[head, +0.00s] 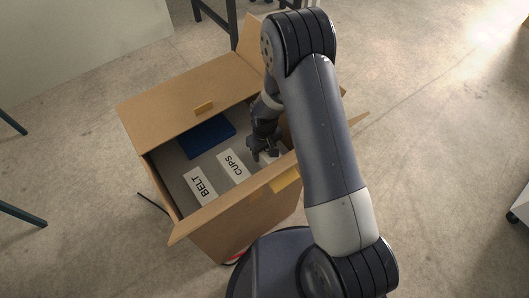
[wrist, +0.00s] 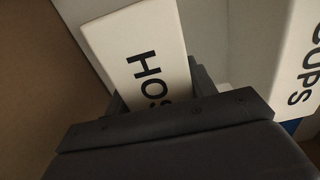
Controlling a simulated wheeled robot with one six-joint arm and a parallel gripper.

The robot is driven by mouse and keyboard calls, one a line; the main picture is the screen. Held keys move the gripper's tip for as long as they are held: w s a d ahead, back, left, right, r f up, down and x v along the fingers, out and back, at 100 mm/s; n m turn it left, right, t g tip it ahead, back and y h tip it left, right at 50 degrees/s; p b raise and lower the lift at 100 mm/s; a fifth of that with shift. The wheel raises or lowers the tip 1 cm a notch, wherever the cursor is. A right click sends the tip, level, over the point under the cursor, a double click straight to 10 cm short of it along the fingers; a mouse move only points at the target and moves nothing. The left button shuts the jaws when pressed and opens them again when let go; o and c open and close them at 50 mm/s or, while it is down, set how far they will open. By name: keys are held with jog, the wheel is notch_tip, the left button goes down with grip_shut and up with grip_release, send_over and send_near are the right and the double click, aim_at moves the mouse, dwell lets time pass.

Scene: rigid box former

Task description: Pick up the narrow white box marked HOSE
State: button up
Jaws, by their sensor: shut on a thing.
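The narrow white box marked HOSE (wrist: 135,47) shows in the wrist view, with the end of its word hidden behind my gripper. My gripper (wrist: 160,88) is shut on this box. In the head view my gripper (head: 264,152) reaches down inside the open cardboard box (head: 190,92), at its right end. The HOSE box is mostly hidden there by my arm and gripper. I cannot tell whether it is raised off the floor of the cardboard box.
White boxes marked CUPS (head: 233,166) and BELT (head: 200,187) stand left of my gripper in the cardboard box. CUPS also shows at the wrist view's right edge (wrist: 300,60). A blue item (head: 207,135) lies behind them. The cardboard walls and open flaps surround my gripper.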

jog(key=shift+c, duration=0.9)
jog(key=shift+r, duration=0.15)
